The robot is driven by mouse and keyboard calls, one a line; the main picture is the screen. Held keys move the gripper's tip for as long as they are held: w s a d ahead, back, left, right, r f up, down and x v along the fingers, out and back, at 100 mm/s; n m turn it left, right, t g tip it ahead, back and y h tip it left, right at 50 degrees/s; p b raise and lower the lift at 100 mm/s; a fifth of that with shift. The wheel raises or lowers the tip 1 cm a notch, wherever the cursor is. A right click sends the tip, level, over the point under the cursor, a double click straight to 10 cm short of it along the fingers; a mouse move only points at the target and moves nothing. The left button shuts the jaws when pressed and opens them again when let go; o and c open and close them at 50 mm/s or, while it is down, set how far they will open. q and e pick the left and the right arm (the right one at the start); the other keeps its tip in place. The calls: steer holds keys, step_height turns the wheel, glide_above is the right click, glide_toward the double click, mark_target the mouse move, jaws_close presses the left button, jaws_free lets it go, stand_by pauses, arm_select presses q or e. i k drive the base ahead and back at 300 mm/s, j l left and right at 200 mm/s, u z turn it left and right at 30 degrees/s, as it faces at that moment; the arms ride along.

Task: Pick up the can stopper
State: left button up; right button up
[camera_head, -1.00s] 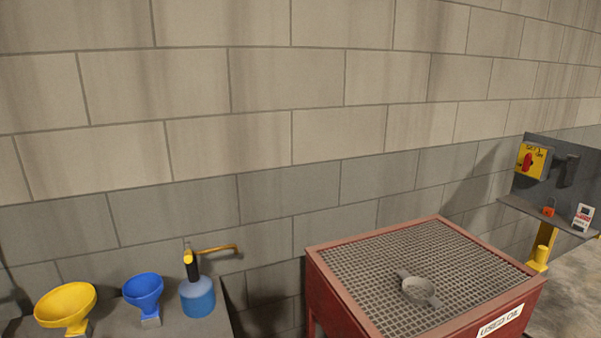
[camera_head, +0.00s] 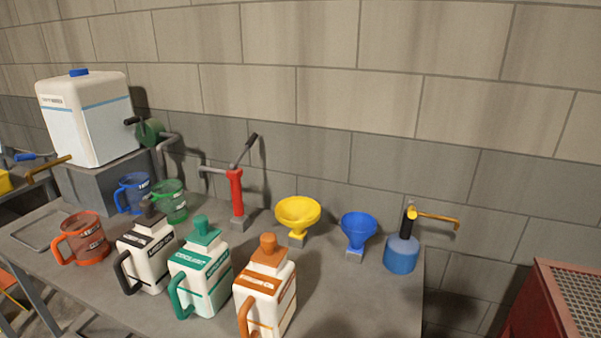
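Three white cans stand upright on the grey bench (camera_head: 345,285). The nearest can (camera_head: 268,298) has an orange handle and an orange stopper (camera_head: 268,246) on top. The middle can (camera_head: 207,280) has a green handle and a green stopper (camera_head: 203,228). The left can (camera_head: 148,258) has a black handle and a dark stopper (camera_head: 150,212). No stopper lies loose in view, and I cannot tell which one is meant. Neither of my grippers is in view.
Orange (camera_head: 84,240), blue (camera_head: 132,193) and green (camera_head: 168,202) jugs stand left. A red hand pump (camera_head: 236,195), yellow (camera_head: 298,212) and blue funnels (camera_head: 358,228) and a blue pump bottle (camera_head: 401,255) stand behind. A white tank (camera_head: 85,120) is back left.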

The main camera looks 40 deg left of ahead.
mark_target(150, 217)
steer(key=u, duration=2.3)
